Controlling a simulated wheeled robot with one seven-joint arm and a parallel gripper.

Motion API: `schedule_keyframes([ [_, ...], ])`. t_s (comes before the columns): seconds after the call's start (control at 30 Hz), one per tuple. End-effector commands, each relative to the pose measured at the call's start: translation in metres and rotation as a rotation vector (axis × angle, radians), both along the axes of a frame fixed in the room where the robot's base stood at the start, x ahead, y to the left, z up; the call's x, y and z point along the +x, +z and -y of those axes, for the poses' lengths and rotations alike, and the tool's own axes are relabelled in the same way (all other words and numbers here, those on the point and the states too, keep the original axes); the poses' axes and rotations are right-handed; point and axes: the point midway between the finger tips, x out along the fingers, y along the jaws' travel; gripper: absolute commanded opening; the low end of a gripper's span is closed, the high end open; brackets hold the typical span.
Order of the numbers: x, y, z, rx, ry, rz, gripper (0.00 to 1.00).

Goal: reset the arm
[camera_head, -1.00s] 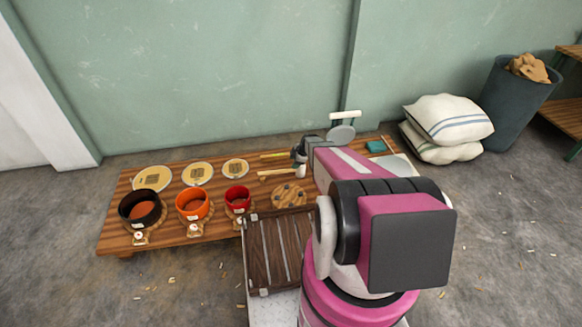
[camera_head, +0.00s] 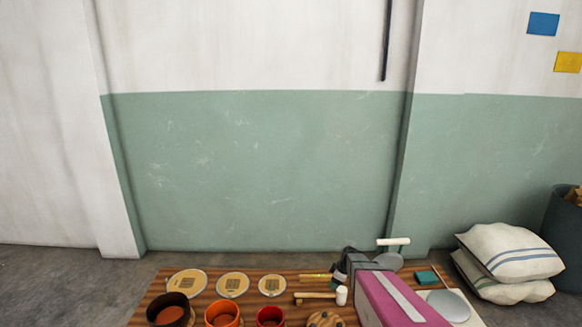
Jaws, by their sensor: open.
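My gripper (camera_head: 342,268) is a small dark shape at the far end of my pink and white arm. It is over the back of the low wooden table (camera_head: 143,316), just above the head of a wooden mallet (camera_head: 315,296). The gripper is open and I see nothing held in it. Its fingertips are small and partly hidden by my own wrist. The lower part of my arm is out of view below.
The table bears black (camera_head: 171,309), orange (camera_head: 222,314) and red (camera_head: 270,317) drum shells and round skins (camera_head: 233,285). A white-handled tool (camera_head: 393,242) stands behind my arm. Sacks (camera_head: 510,253) and a bin (camera_head: 563,235) are at right. The wall (camera_head: 260,170) is behind.

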Motion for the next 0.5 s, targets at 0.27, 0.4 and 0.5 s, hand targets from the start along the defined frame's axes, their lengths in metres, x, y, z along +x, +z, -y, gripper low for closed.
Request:
schedule_keyframes([
  [0.27,-0.076,0.086,-0.015,-0.050,-0.379,-0.169,0.56],
  [0.4,-0.112,0.123,-0.019,-0.087,-0.589,-0.231,0.56],
  [0.5,-0.138,0.149,-0.020,-0.115,-0.744,-0.267,0.56],
])
